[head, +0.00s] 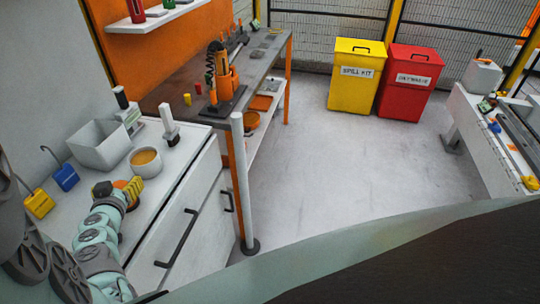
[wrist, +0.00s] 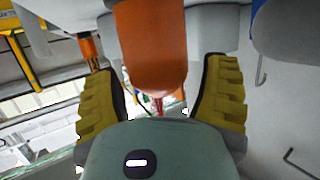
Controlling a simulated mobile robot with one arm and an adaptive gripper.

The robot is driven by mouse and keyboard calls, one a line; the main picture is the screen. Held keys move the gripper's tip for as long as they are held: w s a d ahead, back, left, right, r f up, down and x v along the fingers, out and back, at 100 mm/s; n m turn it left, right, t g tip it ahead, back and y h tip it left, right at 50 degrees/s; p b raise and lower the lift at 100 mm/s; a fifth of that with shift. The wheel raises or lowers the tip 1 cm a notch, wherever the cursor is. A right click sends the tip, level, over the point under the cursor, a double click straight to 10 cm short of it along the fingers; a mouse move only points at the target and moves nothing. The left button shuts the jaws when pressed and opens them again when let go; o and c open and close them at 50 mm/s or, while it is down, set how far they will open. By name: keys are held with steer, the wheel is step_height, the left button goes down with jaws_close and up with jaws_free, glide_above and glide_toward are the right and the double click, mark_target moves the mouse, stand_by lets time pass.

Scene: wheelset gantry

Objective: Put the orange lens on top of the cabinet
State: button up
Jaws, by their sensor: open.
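The orange lens (wrist: 151,45) is large in the wrist view, between the two yellow fingers of my gripper. My gripper (head: 119,188) is open, with a finger on each side of the lens; narrow gaps show beside it. In the head view a little orange (head: 121,184) shows between the fingers, the rest hidden by my gripper and arm. The white cabinet (head: 168,228) stands at lower left, its drawers with dark handles. My gripper is over its top; I cannot tell whether the lens rests on that surface.
On the cabinet top are a white bin (head: 98,146), a bowl with orange contents (head: 146,163), a white-and-black device (head: 170,126), and blue (head: 65,178) and yellow (head: 39,204) padlocks. A grey post (head: 244,185) stands right of the cabinet.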

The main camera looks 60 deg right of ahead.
steer(key=shift+r, duration=0.1)
steer(key=shift+r+p, duration=0.25)
steer(key=shift+p, duration=0.1)
steer(key=b+v, duration=0.1)
steer(key=v, duration=1.1)
steer(key=shift+f, duration=0.1)
